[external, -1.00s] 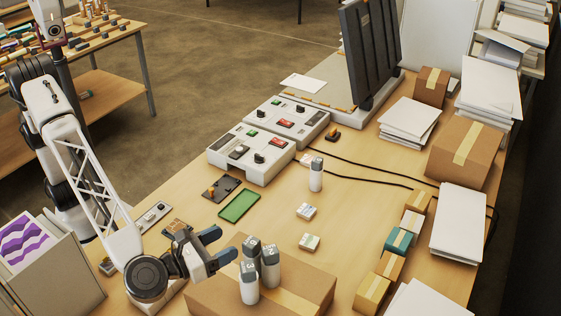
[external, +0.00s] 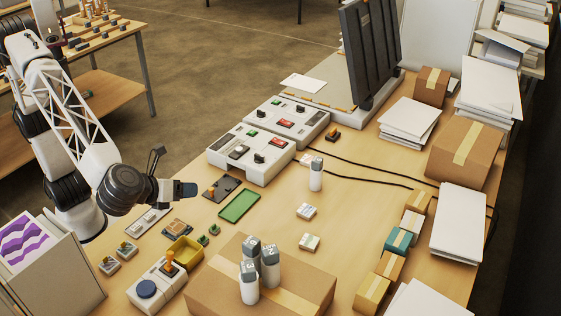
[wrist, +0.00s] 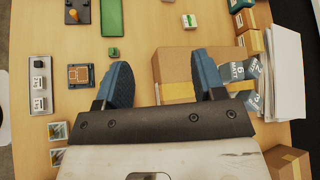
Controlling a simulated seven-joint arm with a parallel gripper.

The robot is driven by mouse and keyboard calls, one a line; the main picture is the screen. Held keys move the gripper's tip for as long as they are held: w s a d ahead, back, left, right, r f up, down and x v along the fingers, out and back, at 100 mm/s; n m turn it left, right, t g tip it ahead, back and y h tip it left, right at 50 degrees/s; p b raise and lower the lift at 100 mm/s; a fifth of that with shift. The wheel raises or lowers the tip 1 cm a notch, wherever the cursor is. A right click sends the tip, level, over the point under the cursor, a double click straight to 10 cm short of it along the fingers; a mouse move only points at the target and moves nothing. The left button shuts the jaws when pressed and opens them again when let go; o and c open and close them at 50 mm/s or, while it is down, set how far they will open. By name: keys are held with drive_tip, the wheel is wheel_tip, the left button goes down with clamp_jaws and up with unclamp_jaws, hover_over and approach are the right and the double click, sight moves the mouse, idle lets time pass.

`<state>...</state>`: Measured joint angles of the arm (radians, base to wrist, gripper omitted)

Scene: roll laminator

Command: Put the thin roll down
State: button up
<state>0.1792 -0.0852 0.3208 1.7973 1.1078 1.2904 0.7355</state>
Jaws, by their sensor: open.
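Three grey-capped white rolls (external: 250,283) stand upright together on the cardboard box (external: 310,285) at the front. In the wrist view the rolls (wrist: 238,72) show at the right, one cap marked MATT; my right finger partly covers the box (wrist: 175,62) beside them. A single similar roll (external: 316,175) stands upright on the table beyond the box. I cannot tell which roll is the thin one. My gripper (external: 185,190) is open and empty, above the table to the left of the box and apart from every roll. Its two blue fingers (wrist: 163,82) are spread wide in the wrist view.
Control panels (external: 250,150) stand behind. Small boxes (external: 398,240) and paper stacks line the right. Bare table lies around the lone roll.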

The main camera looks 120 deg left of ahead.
drive_tip(key=s+d+f+n+h, duration=0.1)
drive_tip(key=s+f+n+h, duration=0.2)
drive_tip(key=s, duration=1)
drive_tip(key=s+d+f+n+h, duration=0.1)
drive_tip(key=s+f+n+h, duration=0.3)
drive_tip(key=s, duration=1)
drive_tip(key=s+d+f+n+h, duration=0.1)
drive_tip(key=s+f+n+h, duration=0.3)
drive_tip(key=s+n, duration=0.4)
drive_tip(key=s, duration=0.6)
drive_tip(key=shift+f+h, duration=0.2)
drive_tip(key=shift+h, duration=0.2)
drive_tip(key=o, duration=0.5)
drive_tip(key=shift+w, duration=0.1)
